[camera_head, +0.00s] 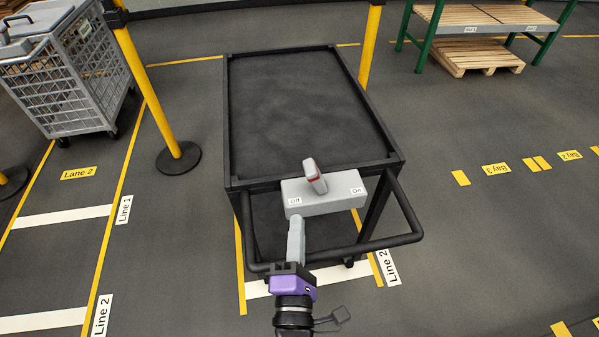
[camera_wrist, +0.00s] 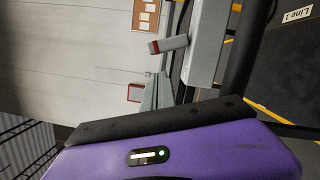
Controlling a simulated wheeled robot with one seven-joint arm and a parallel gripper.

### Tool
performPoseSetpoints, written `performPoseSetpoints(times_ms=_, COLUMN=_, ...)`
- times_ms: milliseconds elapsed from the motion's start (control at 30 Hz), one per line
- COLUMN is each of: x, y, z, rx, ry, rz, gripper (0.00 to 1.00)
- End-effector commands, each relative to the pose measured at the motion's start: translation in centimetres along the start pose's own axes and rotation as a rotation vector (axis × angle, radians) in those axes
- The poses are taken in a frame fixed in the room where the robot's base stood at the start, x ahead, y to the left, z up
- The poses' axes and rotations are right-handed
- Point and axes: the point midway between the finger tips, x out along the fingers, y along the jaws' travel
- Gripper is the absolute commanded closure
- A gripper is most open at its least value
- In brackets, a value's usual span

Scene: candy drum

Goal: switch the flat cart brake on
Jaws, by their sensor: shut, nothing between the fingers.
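The flat cart (camera_head: 310,105) is black, with an empty top deck and a tubular push handle (camera_head: 412,215) on its near side. A grey brake box (camera_head: 328,203) sits at the deck's near edge, marked Off at left and On at right. Its grey lever (camera_head: 314,176) with a red band stands near the middle of the box, tilted a little to the left. The lever (camera_wrist: 170,45) and box (camera_wrist: 205,45) also show in the wrist view. My gripper (camera_head: 296,222) is shut and empty, its tips just below the Off end of the box; I cannot tell whether they touch it.
A yellow post (camera_head: 150,85) on a black base stands left of the cart, with a grey mesh trolley (camera_head: 65,75) beyond it. A green-legged bench (camera_head: 490,20) with a pallet (camera_head: 470,55) stands at the back right. The floor right of the cart is clear.

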Motion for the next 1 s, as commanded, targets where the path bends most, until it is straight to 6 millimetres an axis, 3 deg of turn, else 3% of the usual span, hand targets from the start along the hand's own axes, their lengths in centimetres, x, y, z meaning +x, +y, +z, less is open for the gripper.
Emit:
performPoseSetpoints(times_ms=467, x=0.3, y=0.2, z=0.1, rx=-0.014, ry=-0.008, rz=0.006, gripper=1.0)
performPoseSetpoints(times_ms=1000, x=8.3, y=0.3, z=0.1, rx=-0.014, ry=-0.008, rz=0.005, gripper=1.0)
